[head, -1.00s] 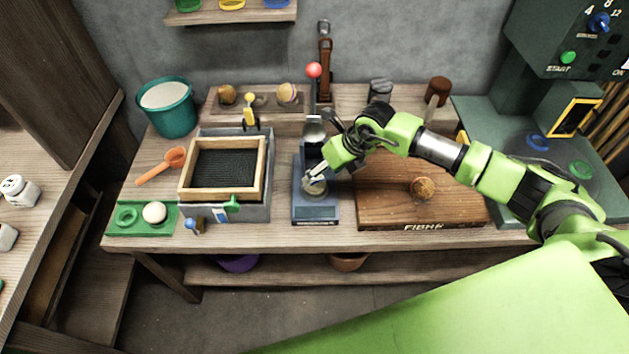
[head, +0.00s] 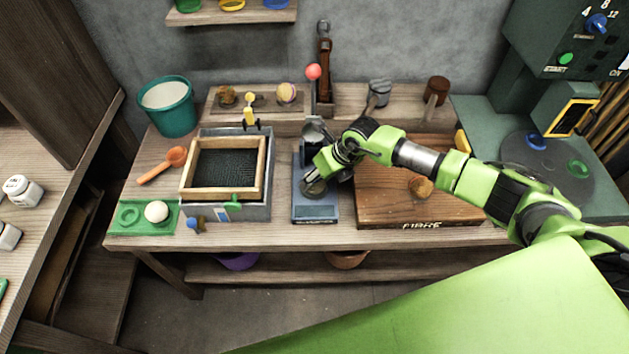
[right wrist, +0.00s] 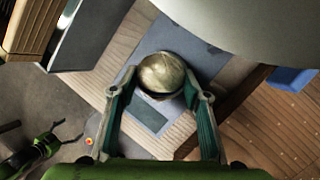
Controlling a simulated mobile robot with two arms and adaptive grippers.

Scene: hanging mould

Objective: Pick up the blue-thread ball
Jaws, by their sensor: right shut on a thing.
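My right gripper (head: 314,180) is low over the blue scale-like device (head: 315,214). In the right wrist view, its two green fingers (right wrist: 159,92) are shut on a tan ball (right wrist: 161,73). A thin dark band, possibly blue thread, shows along the ball's lower edge. The ball is over the blue device, and I cannot tell whether it still touches its pan. In the head view the gripper mostly covers this ball. What looks like my left gripper (right wrist: 72,130) shows small at the lower left of the wrist view, fingers apart and empty.
Two balls (head: 227,95) (head: 287,94) sit on the rear rack. A white ball (head: 156,212) is on the green tray (head: 130,230). A framed screen (head: 187,192) stands left of the device.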

